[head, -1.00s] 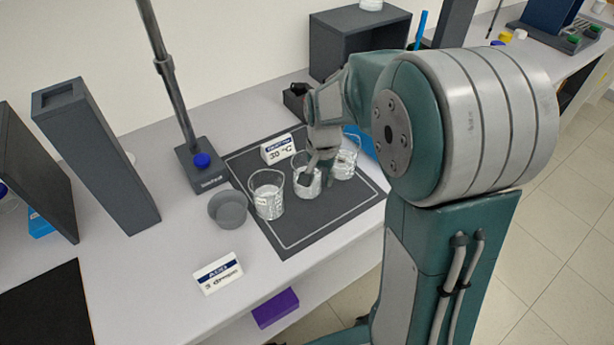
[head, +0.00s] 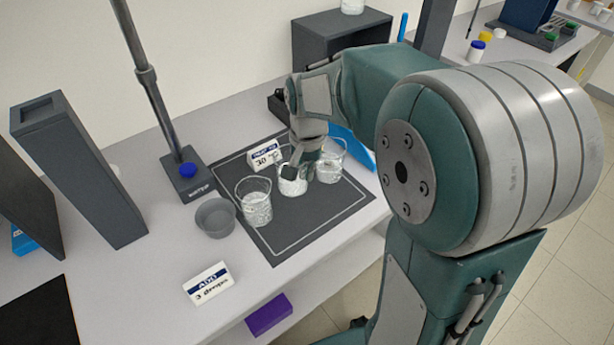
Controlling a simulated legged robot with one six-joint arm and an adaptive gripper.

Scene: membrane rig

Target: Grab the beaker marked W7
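Three clear glass beakers stand in a row on a dark mat (head: 325,218) with a pale border line: a left beaker (head: 256,208), a middle beaker (head: 289,187) and a right beaker (head: 329,172). Each has clear or whitish contents. I cannot read a W7 mark on any of them. My gripper (head: 299,173) points down at the middle beaker, its fingers at the rim and upper right side. The fingers look a little apart, but whether they press on the glass is unclear. My gripper partly hides the middle and right beakers.
A grey bowl (head: 215,218) sits left of the left beaker. A blue object (head: 352,145) lies behind right.

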